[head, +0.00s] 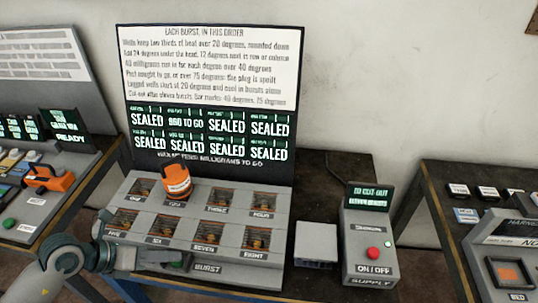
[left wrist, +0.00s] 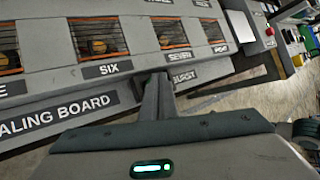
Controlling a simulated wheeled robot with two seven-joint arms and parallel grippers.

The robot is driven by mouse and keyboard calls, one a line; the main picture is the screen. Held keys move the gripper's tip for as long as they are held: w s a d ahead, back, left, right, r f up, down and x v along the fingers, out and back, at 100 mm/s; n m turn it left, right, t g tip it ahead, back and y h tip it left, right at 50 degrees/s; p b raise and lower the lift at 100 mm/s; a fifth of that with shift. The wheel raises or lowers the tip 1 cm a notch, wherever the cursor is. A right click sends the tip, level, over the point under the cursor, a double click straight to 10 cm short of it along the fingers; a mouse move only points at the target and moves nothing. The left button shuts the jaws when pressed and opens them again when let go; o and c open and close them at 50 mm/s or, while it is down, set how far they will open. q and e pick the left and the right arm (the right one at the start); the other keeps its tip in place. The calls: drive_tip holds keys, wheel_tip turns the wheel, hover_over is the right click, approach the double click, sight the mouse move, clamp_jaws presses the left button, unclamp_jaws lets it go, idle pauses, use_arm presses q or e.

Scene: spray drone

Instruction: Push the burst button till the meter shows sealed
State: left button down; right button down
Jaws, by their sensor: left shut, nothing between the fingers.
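The sealing board (head: 195,225) is a grey console with two rows of numbered wells. Its BURST label (head: 208,268) is on the lower front edge and also shows in the left wrist view (left wrist: 184,77). My left gripper (head: 183,262) is shut and empty, with its tips just left of that label. The fingers (left wrist: 155,97) hide the burst button in the wrist view, so contact cannot be told. The meter panel (head: 210,134) reads SEALED in most cells; the second upper cell (head: 186,122) appears to read 960 TO GO. My right gripper is not in view.
An orange-topped tool (head: 176,182) stands at well two. A grey supply box (head: 369,250) with a red on/off button (head: 373,253) stands to the right, beside a small grey block (head: 315,244). Other consoles stand at far left and right.

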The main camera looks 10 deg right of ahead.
sight(172, 263)
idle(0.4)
use_arm(q)
drive_tip(key=shift+r+p, duration=0.7)
drive_tip(key=shift+r, duration=0.25)
drive_tip(key=shift+r+p, duration=2)
drive_tip(key=shift+r, duration=1)
